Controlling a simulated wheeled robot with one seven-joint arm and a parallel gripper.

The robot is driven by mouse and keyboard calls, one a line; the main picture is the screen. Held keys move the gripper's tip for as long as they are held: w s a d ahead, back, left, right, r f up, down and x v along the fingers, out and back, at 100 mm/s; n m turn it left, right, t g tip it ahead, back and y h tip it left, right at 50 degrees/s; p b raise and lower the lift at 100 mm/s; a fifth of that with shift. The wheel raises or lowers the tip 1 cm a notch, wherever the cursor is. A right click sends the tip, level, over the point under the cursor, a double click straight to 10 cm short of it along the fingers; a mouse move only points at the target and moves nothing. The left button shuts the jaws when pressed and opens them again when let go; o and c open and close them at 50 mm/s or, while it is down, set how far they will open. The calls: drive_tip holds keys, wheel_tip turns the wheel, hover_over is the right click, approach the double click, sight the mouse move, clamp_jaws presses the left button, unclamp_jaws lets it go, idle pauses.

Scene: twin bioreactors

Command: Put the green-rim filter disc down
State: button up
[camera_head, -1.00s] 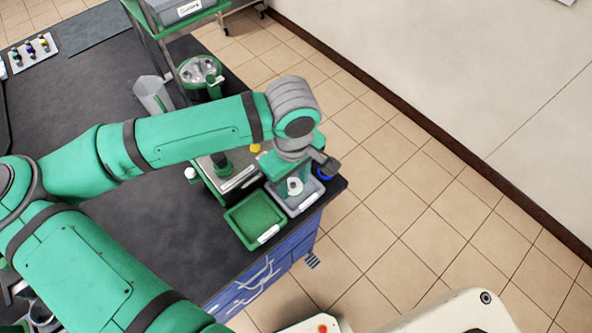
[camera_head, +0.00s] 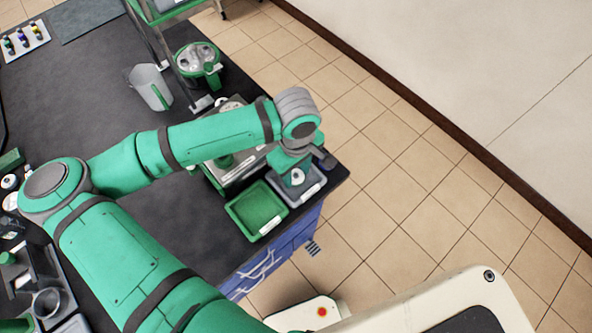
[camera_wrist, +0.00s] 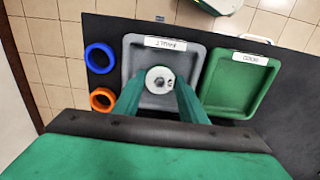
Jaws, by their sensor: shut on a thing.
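The filter disc (camera_wrist: 160,80) is white with a small dark centre; I cannot make out a green rim. It also shows in the head view (camera_head: 298,177). My gripper (camera_wrist: 161,88) is shut on it, with one green finger at each side. It holds the disc over the grey tray (camera_wrist: 132,62), which is at the table's corner in the head view (camera_head: 316,189). I cannot tell how high the disc is above the tray floor. The green tray (camera_wrist: 237,82) is beside the grey one and looks empty; it is also in the head view (camera_head: 256,208).
A blue ring (camera_wrist: 88,57) and an orange ring (camera_wrist: 91,98) lie beside the grey tray in the wrist view. A grey jug (camera_head: 150,87) and a green-and-metal vessel (camera_head: 198,62) stand farther back. The dark table (camera_head: 90,105) has bare room at left.

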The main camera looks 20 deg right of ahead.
sight(296, 175)
drive_tip(key=shift+f, duration=0.15)
drive_tip(key=o, duration=1)
wheel_tip(296, 175, up, 12)
drive_tip(key=shift+r, duration=0.2)
